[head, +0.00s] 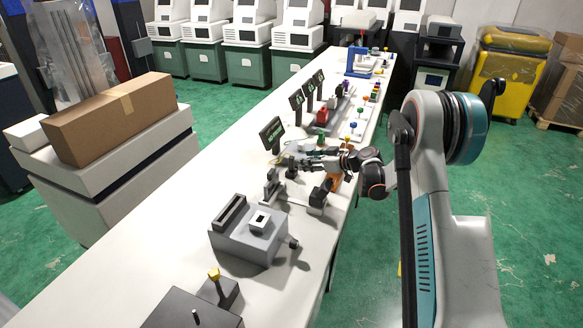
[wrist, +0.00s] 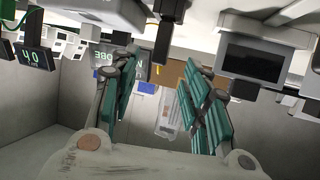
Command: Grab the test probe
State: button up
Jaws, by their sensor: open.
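My gripper (head: 300,162) reaches left over the long white bench in the head view, close above it. In the wrist view my gripper (wrist: 163,70) is open, its two teal-sided fingers spread apart. No object is clearly held between them. A pale, partly see-through piece (wrist: 167,115) shows in the gap beyond the fingers; I cannot tell what it is.
A dark sign (head: 272,133) stands just behind the gripper. Black stands (head: 272,186) and a grey fixture (head: 248,237) sit on the bench nearer the camera. Several signs and coloured parts line the far bench. A cardboard box (head: 112,118) lies on a cabinet at left.

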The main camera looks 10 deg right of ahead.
aim_at(292, 157)
jog(key=b+x, duration=0.2)
jog(key=x, duration=0.6)
jog(key=shift+w+a+r+b, duration=0.1)
jog(key=shift+a+b, duration=0.05)
jog(key=shift+b, duration=0.2)
jog(key=shift+r, duration=0.1)
grip_shut()
